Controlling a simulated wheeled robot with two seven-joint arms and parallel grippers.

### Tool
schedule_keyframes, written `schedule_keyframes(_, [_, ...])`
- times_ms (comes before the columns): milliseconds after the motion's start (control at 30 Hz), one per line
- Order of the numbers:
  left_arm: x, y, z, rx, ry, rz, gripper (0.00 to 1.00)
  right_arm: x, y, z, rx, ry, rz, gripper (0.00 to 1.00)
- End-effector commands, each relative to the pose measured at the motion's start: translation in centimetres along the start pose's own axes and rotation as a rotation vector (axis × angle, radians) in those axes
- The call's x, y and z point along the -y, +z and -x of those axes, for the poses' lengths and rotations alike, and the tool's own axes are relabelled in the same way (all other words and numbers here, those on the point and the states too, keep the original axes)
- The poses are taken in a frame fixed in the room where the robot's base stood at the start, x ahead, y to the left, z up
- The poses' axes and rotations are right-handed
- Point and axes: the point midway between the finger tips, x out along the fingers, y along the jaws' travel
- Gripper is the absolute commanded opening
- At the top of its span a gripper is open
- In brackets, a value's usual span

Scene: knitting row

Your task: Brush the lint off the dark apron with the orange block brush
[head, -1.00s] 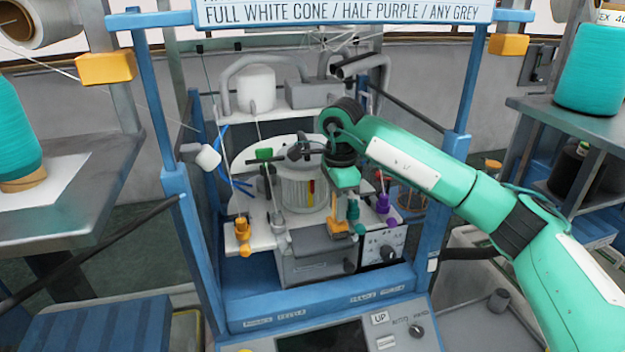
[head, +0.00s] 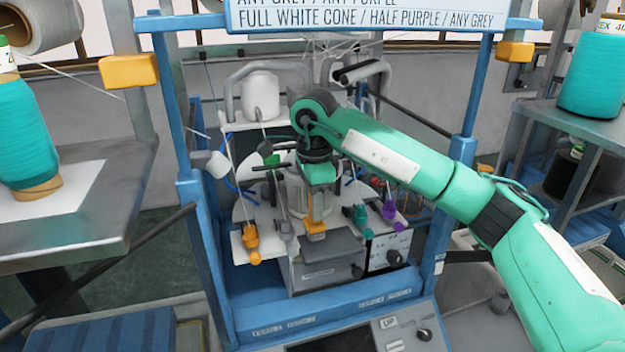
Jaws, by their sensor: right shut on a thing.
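My right gripper (head: 317,208) hangs down in front of the round needle cylinder (head: 298,193) of the knitting machine. It is shut on the orange block brush (head: 316,234), which points down from the fingers. The dark grey apron (head: 345,246) is the flat surface at the machine's front, just below and right of the brush. I cannot tell whether the brush touches it. Lint on the apron is too small to make out. My left gripper is not in view.
Blue frame posts (head: 200,240) stand on both sides of the machine. Several coloured feeders hang around the cylinder, including an orange one (head: 251,240) and a purple one (head: 389,210). A control panel (head: 405,330) is in front. Teal cones (head: 28,140) stand on side tables.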

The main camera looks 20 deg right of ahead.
Motion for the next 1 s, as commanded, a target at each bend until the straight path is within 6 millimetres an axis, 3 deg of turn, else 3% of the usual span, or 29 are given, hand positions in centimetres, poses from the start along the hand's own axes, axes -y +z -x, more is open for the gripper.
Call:
schedule_keyframes(500, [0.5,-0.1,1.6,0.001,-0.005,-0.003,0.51,-0.9,0.2,4.6,0.001,-0.001,-0.003,0.04])
schedule_keyframes(1000, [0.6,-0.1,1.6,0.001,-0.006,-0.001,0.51,-0.9,0.2,4.7,0.001,-0.001,-0.003,0.04])
